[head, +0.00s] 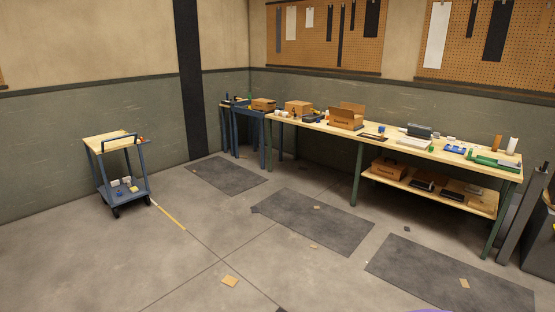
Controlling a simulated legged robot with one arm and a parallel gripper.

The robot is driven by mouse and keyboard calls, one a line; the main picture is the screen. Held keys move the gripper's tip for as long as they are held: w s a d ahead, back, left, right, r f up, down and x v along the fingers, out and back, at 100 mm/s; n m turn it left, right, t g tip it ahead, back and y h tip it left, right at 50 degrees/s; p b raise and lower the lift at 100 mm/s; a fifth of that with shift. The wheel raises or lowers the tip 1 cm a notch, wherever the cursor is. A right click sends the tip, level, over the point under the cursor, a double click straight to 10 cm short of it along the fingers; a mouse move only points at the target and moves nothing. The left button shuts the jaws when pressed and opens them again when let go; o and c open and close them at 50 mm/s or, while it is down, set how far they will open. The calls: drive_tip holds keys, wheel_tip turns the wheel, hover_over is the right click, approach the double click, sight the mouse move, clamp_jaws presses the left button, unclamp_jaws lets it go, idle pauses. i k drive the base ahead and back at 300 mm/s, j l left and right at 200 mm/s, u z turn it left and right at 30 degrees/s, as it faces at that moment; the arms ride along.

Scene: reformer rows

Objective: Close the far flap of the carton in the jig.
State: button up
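An open brown carton (345,119) stands on the long wooden workbench, a little left of its middle. At least one flap (352,107) stands up at its back. The other flaps are too small to tell apart. A jig around the carton cannot be made out from this distance. My gripper is not in view, and the carton is well away from me across the floor.
The workbench (395,138) runs along the back wall, holding closed cartons (298,107), tools and trays. A lower shelf (428,189) holds more items. A wheeled cart (119,166) stands at left. Dark mats (311,222) lie before the bench; small scraps (230,281) dot the open floor.

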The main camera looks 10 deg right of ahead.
sight(359, 109)
drive_tip(key=i+l+z, duration=0.65)
drive_tip(key=i, duration=0.15)
drive_tip(key=i+l+z, duration=0.1)
drive_tip(key=i+z, duration=0.2)
drive_tip(key=i, duration=0.15)
drive_tip(key=i+z, duration=0.3)
drive_tip(key=i, duration=2)
drive_tip(key=i+l+u, duration=0.1)
drive_tip(key=i+u, duration=0.15)
drive_tip(key=i, duration=0.3)
drive_tip(key=i+l+u, duration=0.25)
drive_tip(key=i, duration=0.3)
drive_tip(key=i+l+u, duration=0.25)
drive_tip(key=i, duration=0.25)
drive_tip(key=i+l+u, duration=0.75)
drive_tip(key=l+u, duration=0.15)
drive_tip(key=i+j+z, duration=0.25)
drive_tip(key=i, duration=0.3)
drive_tip(key=j, duration=0.1)
